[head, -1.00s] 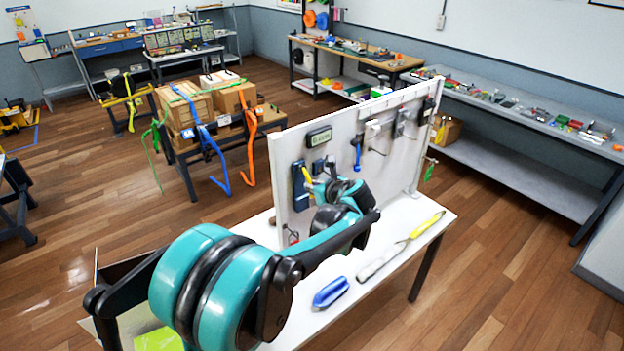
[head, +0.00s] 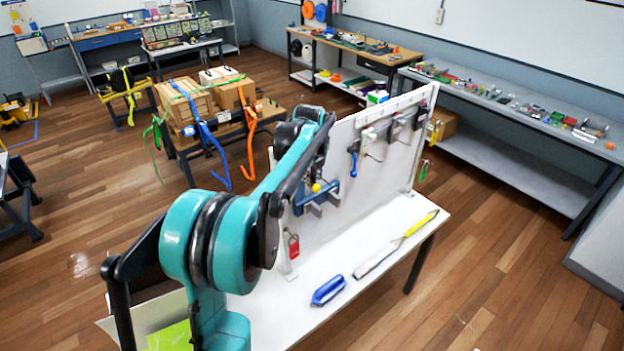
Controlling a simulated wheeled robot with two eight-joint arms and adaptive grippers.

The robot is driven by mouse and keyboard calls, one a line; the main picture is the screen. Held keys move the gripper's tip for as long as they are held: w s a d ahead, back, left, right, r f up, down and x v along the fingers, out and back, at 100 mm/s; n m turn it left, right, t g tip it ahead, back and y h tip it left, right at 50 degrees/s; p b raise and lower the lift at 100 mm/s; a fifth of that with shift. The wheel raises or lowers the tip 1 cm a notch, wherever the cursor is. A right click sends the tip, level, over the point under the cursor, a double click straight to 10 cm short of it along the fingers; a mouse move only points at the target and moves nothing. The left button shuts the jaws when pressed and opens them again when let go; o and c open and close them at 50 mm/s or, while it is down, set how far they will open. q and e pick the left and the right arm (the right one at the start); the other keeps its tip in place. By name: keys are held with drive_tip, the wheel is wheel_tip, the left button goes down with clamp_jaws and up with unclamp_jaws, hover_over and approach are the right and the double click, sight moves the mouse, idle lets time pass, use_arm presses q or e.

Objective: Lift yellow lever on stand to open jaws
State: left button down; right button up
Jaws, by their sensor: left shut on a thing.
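The blue stand (head: 322,202) is on the front face of the white upright board. A small yellow end of the lever (head: 316,187) shows just above it; the rest is hidden behind my arm and hand. My left arm rises from the bottom left and bends down at the board. My left gripper (head: 319,176) is at the lever and shut on it, with its fingers mostly hidden. I cannot make out how far the jaws on the stand are apart. My right gripper is not in view.
The white table (head: 330,317) carries the board (head: 378,180). On it lie a blue tool (head: 328,290) and a yellow-handled tool (head: 400,243). A red padlock-like item (head: 292,244) hangs low on the board. A blue-handled item (head: 353,163) hangs right of the stand.

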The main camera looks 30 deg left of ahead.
use_arm(q)
drive_tip(key=shift+w+a+r+h, duration=0.1)
drive_tip(key=shift+a+r+h, duration=0.05)
drive_tip(key=shift+r+h, duration=0.15)
idle(0.4)
drive_tip(key=c, duration=1.6)
unclamp_jaws()
drive_tip(key=shift+f, duration=0.1)
drive_tip(key=v, duration=1.2)
drive_tip(key=shift+w, duration=0.1)
